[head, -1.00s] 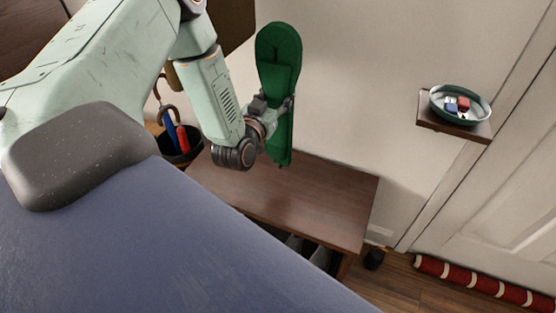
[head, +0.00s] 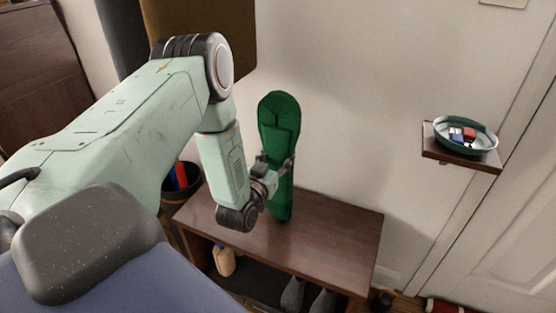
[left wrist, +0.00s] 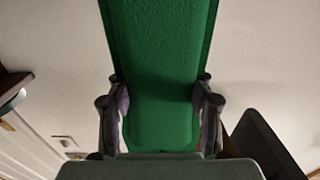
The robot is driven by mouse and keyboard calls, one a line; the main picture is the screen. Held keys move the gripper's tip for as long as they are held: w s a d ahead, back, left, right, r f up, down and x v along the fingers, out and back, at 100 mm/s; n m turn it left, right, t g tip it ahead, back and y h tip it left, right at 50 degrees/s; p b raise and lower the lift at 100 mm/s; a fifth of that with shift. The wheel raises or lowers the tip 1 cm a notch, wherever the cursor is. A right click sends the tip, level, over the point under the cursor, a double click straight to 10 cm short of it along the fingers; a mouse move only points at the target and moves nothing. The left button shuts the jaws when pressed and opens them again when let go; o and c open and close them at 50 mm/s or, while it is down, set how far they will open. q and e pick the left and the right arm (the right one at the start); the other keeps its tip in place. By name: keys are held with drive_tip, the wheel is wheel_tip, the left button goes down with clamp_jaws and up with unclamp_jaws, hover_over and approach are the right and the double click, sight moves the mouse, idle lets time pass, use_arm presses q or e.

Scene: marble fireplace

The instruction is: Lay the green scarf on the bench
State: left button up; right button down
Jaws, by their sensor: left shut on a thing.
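The green scarf (head: 279,125) is a long folded strip held upright in my left gripper (head: 280,172). Its lower end is at or just above the top of the brown wooden bench (head: 335,230); I cannot tell whether it touches. In the left wrist view the scarf (left wrist: 160,60) fills the middle. The two fingers of the left gripper (left wrist: 160,105) press on its two sides. My right gripper is in neither view.
An umbrella stand (head: 180,185) is left of the bench. Shoes (head: 322,300) and a bottle (head: 224,260) are under it. A wall shelf (head: 460,158) with a green-rimmed dish (head: 448,146) hangs at right. A red roll (head: 445,306) lies by the door. The bench top's right part is clear.

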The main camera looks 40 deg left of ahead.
use_arm(q)
drive_tip(key=shift+r, duration=0.15)
drive_tip(key=shift+s, duration=0.15)
drive_tip(key=o, duration=1.2)
drive_tip(key=shift+f, duration=0.2)
drive_tip(key=shift+o, duration=0.3)
drive_tip(key=shift+r, duration=0.2)
drive_tip(key=p+v, duration=0.2)
drive_tip(key=v, duration=1)
drive_tip(key=shift+p, duration=0.35)
